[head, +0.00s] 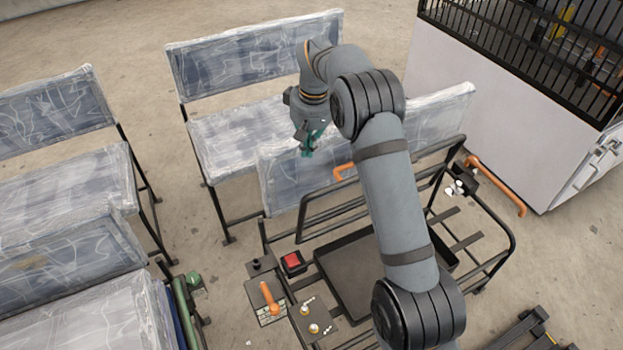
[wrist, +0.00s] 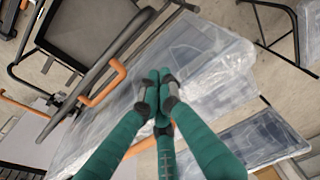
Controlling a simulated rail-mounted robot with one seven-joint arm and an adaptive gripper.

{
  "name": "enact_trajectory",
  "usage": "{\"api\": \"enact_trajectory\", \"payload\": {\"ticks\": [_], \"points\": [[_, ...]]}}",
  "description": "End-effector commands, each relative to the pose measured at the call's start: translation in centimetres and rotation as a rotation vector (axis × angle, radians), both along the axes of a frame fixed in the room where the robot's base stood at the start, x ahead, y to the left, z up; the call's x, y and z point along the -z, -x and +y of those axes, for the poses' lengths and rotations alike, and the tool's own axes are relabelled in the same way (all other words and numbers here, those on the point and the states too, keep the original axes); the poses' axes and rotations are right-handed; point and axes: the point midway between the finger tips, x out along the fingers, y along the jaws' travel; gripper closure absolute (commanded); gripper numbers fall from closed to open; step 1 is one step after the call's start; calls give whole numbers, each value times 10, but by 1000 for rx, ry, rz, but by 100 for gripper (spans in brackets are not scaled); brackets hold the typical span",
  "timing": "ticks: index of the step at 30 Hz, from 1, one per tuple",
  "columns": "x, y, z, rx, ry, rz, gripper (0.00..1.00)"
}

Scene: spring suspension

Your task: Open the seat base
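My gripper (head: 309,145) has teal fingers and hangs above a plastic-wrapped seat panel (head: 325,165) in the head view. A dark flat rectangular part, perhaps the seat base (head: 345,262), sits low inside a black tube frame (head: 508,232), partly hidden by my arm. It also shows at the upper left of the wrist view (wrist: 95,28), apart from my gripper.
Orange handles (head: 497,187) (wrist: 105,85) are on the tube frame. A red button box (head: 292,261) and an orange-handled lever (head: 268,298) stand left of the dark part. More wrapped seats (head: 60,195) fill the left.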

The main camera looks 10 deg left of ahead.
Motion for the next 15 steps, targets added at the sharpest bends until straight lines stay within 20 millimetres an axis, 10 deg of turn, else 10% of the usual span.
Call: {"api": "enact_trajectory", "payload": {"ticks": [15], "points": [[85, 2, -2, 5, 0, 3, 100]]}}
